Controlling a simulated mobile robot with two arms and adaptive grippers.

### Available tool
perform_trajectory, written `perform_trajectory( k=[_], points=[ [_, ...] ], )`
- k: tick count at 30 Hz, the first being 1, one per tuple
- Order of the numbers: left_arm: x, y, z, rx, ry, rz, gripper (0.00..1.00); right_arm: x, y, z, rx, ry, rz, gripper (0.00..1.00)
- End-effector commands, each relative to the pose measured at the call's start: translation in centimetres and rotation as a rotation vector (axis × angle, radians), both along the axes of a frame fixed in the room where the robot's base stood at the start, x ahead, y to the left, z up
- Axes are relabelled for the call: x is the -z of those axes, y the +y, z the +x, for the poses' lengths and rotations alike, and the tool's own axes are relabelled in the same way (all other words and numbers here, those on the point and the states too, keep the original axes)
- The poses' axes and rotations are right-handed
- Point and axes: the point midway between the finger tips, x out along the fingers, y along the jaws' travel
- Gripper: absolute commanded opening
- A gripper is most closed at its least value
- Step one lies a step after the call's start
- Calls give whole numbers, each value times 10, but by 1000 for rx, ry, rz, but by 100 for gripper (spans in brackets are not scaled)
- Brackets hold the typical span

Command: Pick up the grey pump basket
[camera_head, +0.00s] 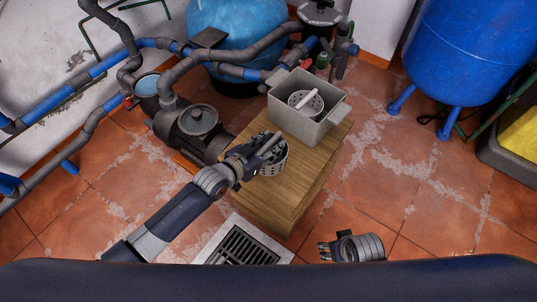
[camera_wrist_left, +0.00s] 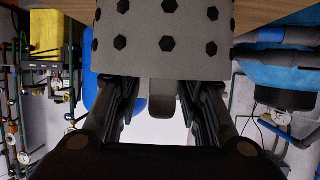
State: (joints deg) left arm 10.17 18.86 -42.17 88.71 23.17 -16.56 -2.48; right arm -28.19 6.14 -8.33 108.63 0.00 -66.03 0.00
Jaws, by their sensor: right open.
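The grey pump basket (camera_head: 273,159), a round cup with dark holes, stands on the wooden block, partly covered by my left gripper. In the left wrist view the basket (camera_wrist_left: 165,40) fills the top middle, with a short grey tab (camera_wrist_left: 162,100) pointing toward the palm. My left gripper (camera_head: 262,148) is at the basket's upper left side. In the wrist view its fingers (camera_wrist_left: 163,92) are spread on both sides of the tab with gaps; the tips are partly hidden by the basket. My right gripper (camera_head: 324,250) is open and empty, low over the floor at the front.
A grey bin (camera_head: 333,122) holding a lighter perforated basket (camera_head: 306,103) stands on the back of the wooden block (camera_head: 293,195). The pump (camera_head: 199,122) and pipes are close on the left. A floor drain (camera_head: 243,246) lies in front. Tiled floor at right is clear.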

Motion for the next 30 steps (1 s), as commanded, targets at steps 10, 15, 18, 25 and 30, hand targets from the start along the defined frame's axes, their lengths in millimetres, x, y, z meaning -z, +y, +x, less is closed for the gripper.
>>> perform_trajectory(
  k=[10,15,18,25,30],
  points=[
    [0,0,0,0,0,0,9,-1,0,0,0,0,0,55],
    [0,0,0,0,0,0,0,-1,0,0,0,-1,0,55],
    [0,0,1,0,-1,-1,0,-1,0,0,0,-1,0,55],
    [-3,0,1,0,-1,-1,0,-2,0,1,0,-3,1,55],
    [-12,0,1,0,-2,-2,0,6,0,-2,-1,4,-1,55]
  ],
)
